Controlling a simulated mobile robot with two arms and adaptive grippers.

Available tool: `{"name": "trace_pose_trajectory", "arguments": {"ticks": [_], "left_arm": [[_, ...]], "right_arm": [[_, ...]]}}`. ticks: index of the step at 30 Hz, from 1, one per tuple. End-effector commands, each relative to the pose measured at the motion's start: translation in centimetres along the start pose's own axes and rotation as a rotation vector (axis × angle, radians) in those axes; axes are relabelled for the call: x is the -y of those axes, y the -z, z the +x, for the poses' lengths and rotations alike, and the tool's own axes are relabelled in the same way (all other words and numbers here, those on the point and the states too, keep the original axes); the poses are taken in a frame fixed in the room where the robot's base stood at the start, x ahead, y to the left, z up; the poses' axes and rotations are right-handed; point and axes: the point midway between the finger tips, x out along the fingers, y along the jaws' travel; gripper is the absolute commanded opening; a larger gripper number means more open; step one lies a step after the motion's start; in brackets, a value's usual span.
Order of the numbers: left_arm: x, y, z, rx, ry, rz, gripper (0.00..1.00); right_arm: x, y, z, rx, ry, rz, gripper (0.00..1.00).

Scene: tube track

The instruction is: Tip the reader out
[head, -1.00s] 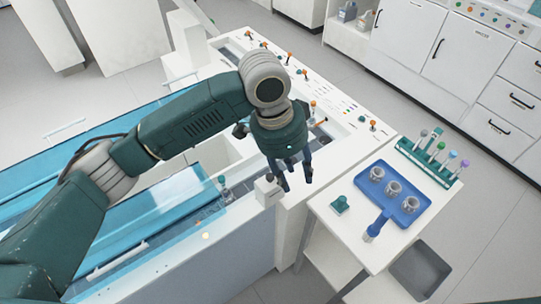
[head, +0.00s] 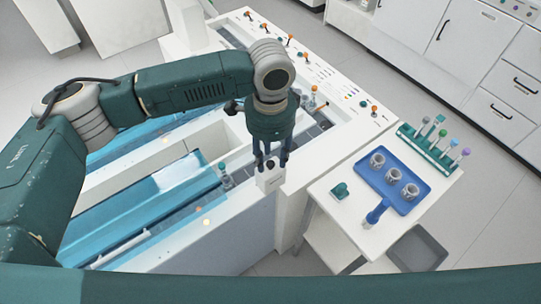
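A small white upright block (head: 269,182), which looks like the reader, stands at the near right corner of the white track bench. A small dark spot shows on its face. My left gripper (head: 271,165) points down right over it. Its dark fingers are apart, one on each side of the block's top, and I cannot tell whether they touch it. My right gripper is not in view.
The white side table (head: 335,221) holds a blue tray (head: 411,208) with several grey cups, a blue-handled tool (head: 376,212), a green piece (head: 340,191) and a green tube rack (head: 428,151). A grey bin (head: 418,250) stands below. Blue clear covers (head: 135,215) lie along the bench.

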Motion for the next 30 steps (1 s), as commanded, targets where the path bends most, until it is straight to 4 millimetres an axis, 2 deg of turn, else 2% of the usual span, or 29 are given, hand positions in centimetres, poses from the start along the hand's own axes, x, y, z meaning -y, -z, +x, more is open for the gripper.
{"name": "trace_pose_trajectory", "arguments": {"ticks": [4,12,14,18,30], "left_arm": [[-0.03,-0.01,0.94,0.001,0.0,0.001,0.37],[-0.02,0.02,1.1,-0.001,0.001,0.002,0.37],[-0.02,0.02,1.1,0.0,0.001,0.002,0.27],[-0.02,0.02,1.08,0.0,0.001,0.002,0.0],[0.58,-0.46,0.88,0.011,0.026,0.001,0.0]], "right_arm": [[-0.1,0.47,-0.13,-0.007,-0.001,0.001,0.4],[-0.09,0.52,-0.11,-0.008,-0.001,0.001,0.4],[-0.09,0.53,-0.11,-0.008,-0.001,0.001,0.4],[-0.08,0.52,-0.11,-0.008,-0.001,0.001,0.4],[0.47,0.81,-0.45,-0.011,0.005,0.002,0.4]]}}
